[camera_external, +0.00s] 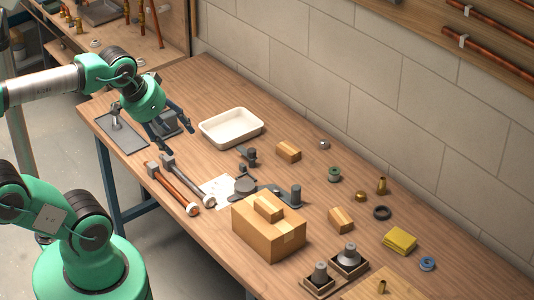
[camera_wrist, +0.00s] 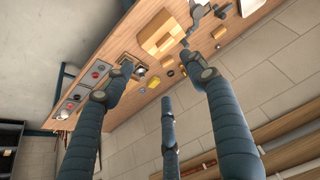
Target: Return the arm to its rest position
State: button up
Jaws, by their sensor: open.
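My gripper (camera_external: 179,138) is at the left end of the workbench (camera_external: 215,85), above the bench top and in front of a dark grey object that it partly hides. Its dark fingers are spread apart with nothing between them. In the wrist view the blue-grey fingers of my gripper (camera_wrist: 160,68) are wide open and empty. The bench top shows beyond them at a tilt. My arm reaches in from the left edge of the external view, with the green wrist bent down toward the bench.
Near my gripper are a grey tray (camera_external: 128,139), a white tray (camera_external: 222,138) and two long-handled tools (camera_external: 172,190). A cardboard box (camera_external: 258,237) with a small block on top stands nearer the front. Fittings and blocks lie to the right. A block wall (camera_external: 350,95) backs the bench.

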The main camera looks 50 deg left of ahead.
notch_tip(320, 180, down, 8)
jog(key=b, duration=0.8)
jog(key=shift+f, duration=0.15)
